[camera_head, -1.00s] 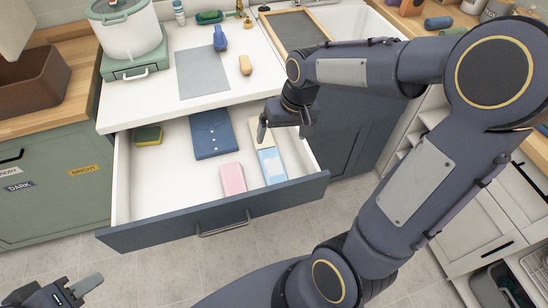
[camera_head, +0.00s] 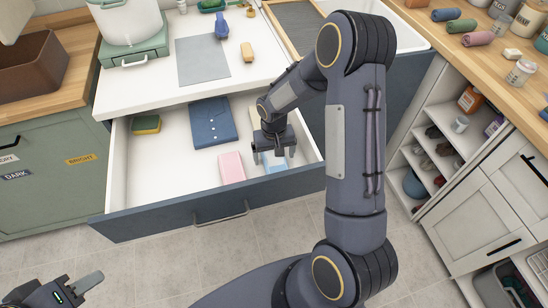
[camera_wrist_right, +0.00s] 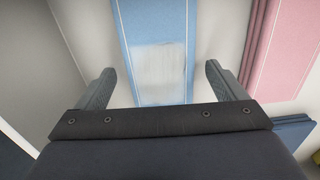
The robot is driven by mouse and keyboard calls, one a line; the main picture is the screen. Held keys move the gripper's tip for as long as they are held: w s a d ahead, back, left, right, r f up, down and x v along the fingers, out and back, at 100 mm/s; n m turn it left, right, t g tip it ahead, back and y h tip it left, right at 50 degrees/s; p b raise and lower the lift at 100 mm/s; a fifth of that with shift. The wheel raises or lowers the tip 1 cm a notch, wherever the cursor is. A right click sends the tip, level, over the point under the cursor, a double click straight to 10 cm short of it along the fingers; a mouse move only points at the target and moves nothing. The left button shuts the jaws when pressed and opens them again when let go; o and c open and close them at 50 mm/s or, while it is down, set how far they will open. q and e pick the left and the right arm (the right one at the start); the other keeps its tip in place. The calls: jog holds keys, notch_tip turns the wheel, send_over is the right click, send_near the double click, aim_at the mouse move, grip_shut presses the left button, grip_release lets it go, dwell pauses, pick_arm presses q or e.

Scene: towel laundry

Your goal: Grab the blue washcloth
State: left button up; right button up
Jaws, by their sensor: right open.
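The light blue folded washcloth (camera_head: 274,169) lies in the open drawer near its front right corner, partly hidden by my right gripper. In the right wrist view the washcloth (camera_wrist_right: 148,25) has a pale patch and lies between the two fingers. My right gripper (camera_head: 275,158) is over the washcloth, pointing down, open with nothing held. The fingers (camera_wrist_right: 160,85) stand apart on either side of the cloth, with gaps to both edges. My left gripper (camera_head: 82,290) is at the lower left, away from the drawer; its jaw opening is unclear.
The drawer (camera_head: 165,212) also holds a pink cloth (camera_head: 232,167) just left of the washcloth, a dark blue folded cloth (camera_head: 212,124) and a green-yellow sponge (camera_head: 146,124). The drawer's right wall is close to my right gripper. The drawer's left part is mostly bare.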

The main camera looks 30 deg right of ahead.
jog(key=shift+f, duration=0.4)
jog(key=shift+c, duration=0.3)
jog(key=c, duration=1)
jog(key=shift+r, duration=0.1)
